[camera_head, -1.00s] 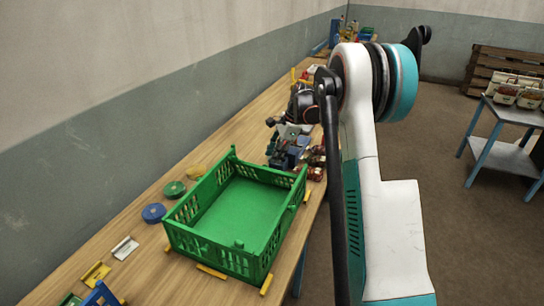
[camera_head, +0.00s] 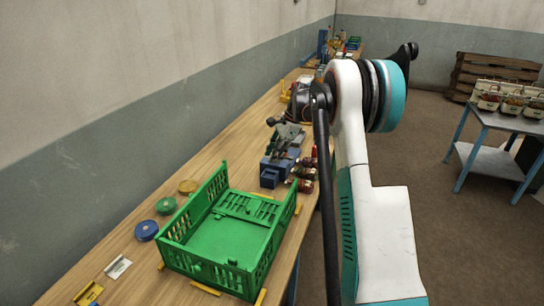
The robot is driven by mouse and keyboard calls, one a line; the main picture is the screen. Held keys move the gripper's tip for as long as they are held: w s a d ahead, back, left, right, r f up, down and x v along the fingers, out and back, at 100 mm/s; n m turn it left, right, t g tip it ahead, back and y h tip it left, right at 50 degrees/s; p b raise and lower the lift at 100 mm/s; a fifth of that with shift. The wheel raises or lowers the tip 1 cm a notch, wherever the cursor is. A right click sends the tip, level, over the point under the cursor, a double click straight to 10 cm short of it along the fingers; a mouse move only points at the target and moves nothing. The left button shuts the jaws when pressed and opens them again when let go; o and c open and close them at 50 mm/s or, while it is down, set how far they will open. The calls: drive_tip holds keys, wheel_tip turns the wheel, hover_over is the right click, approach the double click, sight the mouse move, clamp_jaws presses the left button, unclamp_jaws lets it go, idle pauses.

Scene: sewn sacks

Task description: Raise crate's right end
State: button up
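The green crate (camera_head: 205,268) stands on the wooden bench at lower centre, with slotted side walls and a wall at the near end. At its far, right-hand end, a slotted panel (camera_head: 248,206) shows above the plain floor. I cannot tell whether that panel is fully upright or leaning inward. My gripper (camera_head: 277,127) is beyond the crate's far end, above the bench and apart from the crate. It is small and dark against a grey and blue vise-like tool, so its fingers are unclear. I see nothing held.
The blue tool (camera_head: 275,172) and red-capped jars (camera_head: 304,178) stand just past the crate's far end. Yellow strips (camera_head: 206,288) edge the crate. A wall runs along the bench's left.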

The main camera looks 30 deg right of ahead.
drive_tip(key=d+r+p, duration=0.2)
drive_tip(key=d+r, duration=0.2)
drive_tip(key=shift+w+d+r+p, duration=0.2)
drive_tip(key=shift+w+d+p, duration=0.15)
idle(0.4)
idle(0.3)
drive_tip(key=v, duration=1.2)
